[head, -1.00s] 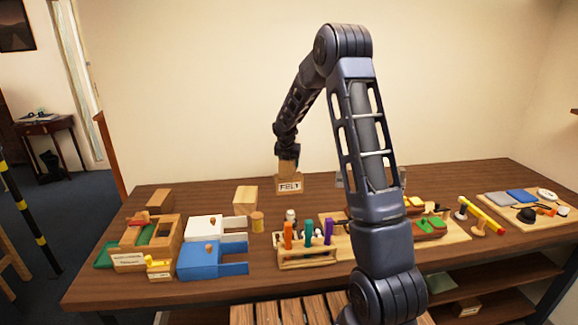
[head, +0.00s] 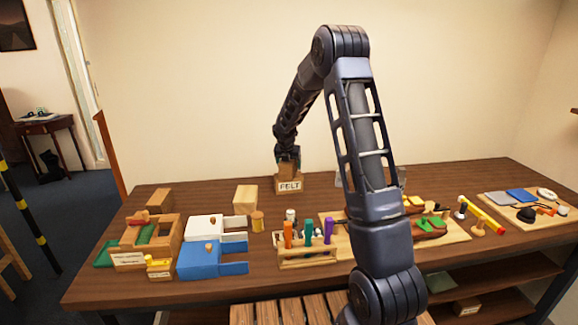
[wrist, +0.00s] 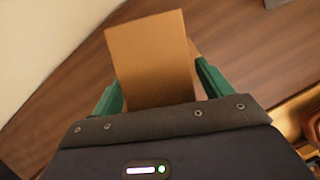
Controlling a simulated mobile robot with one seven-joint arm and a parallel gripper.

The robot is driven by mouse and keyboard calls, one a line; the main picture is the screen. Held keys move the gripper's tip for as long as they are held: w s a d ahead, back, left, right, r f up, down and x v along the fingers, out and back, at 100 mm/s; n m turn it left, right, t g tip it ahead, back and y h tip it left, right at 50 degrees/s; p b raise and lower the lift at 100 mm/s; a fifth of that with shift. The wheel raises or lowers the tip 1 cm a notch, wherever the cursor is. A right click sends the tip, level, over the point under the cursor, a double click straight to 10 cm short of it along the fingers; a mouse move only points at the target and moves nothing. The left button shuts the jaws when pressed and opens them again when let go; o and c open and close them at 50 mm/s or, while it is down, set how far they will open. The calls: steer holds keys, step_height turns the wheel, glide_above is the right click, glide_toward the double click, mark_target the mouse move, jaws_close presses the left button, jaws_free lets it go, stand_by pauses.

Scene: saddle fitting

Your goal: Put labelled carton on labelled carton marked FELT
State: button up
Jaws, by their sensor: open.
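The carton marked FELT (head: 289,186) stands at the back of the table, its label facing the front. My gripper (head: 288,159) is directly above it, pointing down. In the wrist view, a plain brown carton (wrist: 152,60) lies between the two green fingers of my gripper (wrist: 158,92), which are open. A strip of a lighter surface shows past its right edge, seemingly the FELT carton below. The brown carton seems to rest on the FELT carton, but the fingers mostly hide it in the head view, so the contact is not clear.
A tool rack (head: 308,256) with coloured handles is in front. White and blue boxes (head: 212,258) sit front left.

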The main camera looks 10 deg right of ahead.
steer(key=v, duration=1.2)
steer(key=s+d+r+m, duration=0.4)
steer(key=s+r+m, duration=0.3)
steer(key=s, duration=0.4)
steer(key=s+d+r+m, duration=0.5)
steer(key=s+m, duration=0.3)
steer(key=s, duration=0.3)
steer(key=s+d+m+y, duration=0.1)
steer(key=s+d+m, duration=0.1)
steer(key=s+m, duration=1.4)
steer(key=s+f, duration=0.1)
steer(key=s, duration=0.7)
steer(key=shift+d+t+y, duration=0.25)
steer(key=shift+t+y, duration=0.05)
steer(key=shift+y, duration=0.1)
